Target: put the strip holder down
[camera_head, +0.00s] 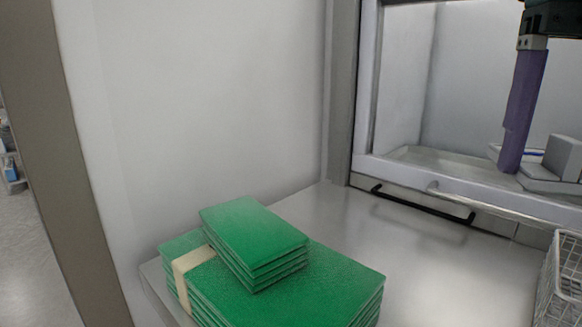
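A gripper, apparently my right one (520,110), comes in at the upper right. One long purple finger points down into the opening in the wall. The other finger is not visible, so I cannot tell its opening. The purple fingertip is beside a grey block-like piece with a flat base (562,160), cut by the right edge. I cannot tell whether this is the strip holder, or whether the finger touches it. My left gripper is not in view.
Green stacked pads (290,290) with a beige band sit on the steel counter (440,262), a smaller green stack (255,235) on top. A black handle (420,203) lies below the opening. A white wire basket (562,285) stands at the right edge. The counter's middle is clear.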

